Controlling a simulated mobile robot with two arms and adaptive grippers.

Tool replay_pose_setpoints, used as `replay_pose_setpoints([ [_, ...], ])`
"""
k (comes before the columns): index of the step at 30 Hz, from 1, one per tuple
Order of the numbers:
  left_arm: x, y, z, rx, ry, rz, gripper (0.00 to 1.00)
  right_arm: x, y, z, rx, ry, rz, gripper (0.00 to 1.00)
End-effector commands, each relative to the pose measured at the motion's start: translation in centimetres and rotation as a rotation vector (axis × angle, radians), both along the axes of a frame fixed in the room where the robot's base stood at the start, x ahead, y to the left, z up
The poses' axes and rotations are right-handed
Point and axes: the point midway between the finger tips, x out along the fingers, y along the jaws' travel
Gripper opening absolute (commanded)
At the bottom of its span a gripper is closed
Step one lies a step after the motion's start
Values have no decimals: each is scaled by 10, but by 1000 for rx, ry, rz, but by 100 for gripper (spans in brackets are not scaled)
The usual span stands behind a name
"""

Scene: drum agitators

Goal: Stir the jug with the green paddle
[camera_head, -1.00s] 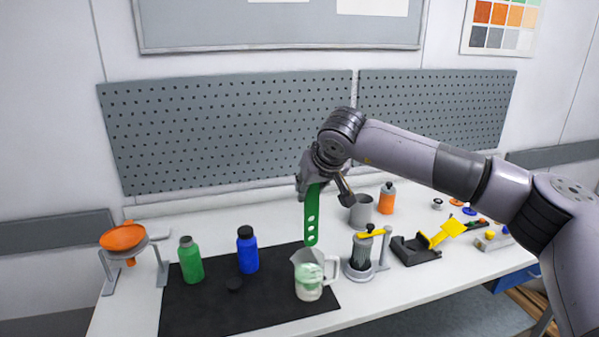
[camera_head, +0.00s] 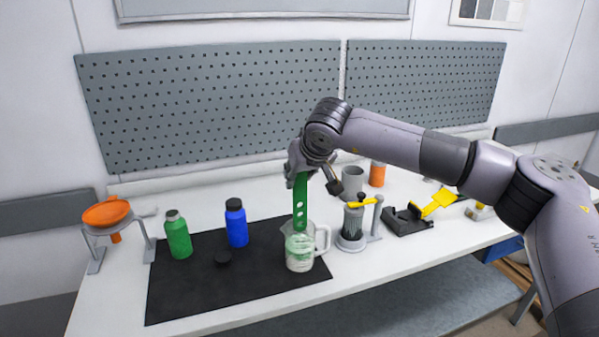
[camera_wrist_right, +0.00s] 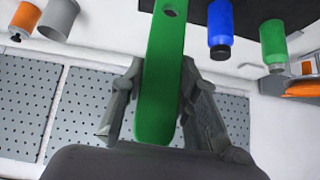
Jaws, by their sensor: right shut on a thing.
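The green paddle (camera_head: 301,199) hangs upright from my right gripper (camera_head: 306,172), which is shut on its upper end. The paddle has a row of holes. Its lower end is inside the clear jug (camera_head: 300,250), below the rim. The jug stands on the black mat near its right edge, with its handle to the right and greenish contents. In the right wrist view the paddle (camera_wrist_right: 162,75) lies between the fingers of my right gripper (camera_wrist_right: 163,95). The paddle's lower tip is hard to make out through the jug. My left gripper is not in view.
A yellow-handled device (camera_head: 353,222) stands close right of the jug, before a grey cup (camera_head: 352,180).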

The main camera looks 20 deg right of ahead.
Motion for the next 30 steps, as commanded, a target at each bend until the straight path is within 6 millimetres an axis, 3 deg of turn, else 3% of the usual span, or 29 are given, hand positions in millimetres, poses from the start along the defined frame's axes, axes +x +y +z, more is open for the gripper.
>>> replay_pose_setpoints([
  [12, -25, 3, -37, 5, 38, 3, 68, 0, 0, -47, 1, 1, 0, 1],
  [24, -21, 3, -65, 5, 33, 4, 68, 0, 0, -86, 1, 1, 0, 1],
  [30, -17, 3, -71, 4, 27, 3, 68, 0, 0, -94, 1, 0, 0, 1],
])
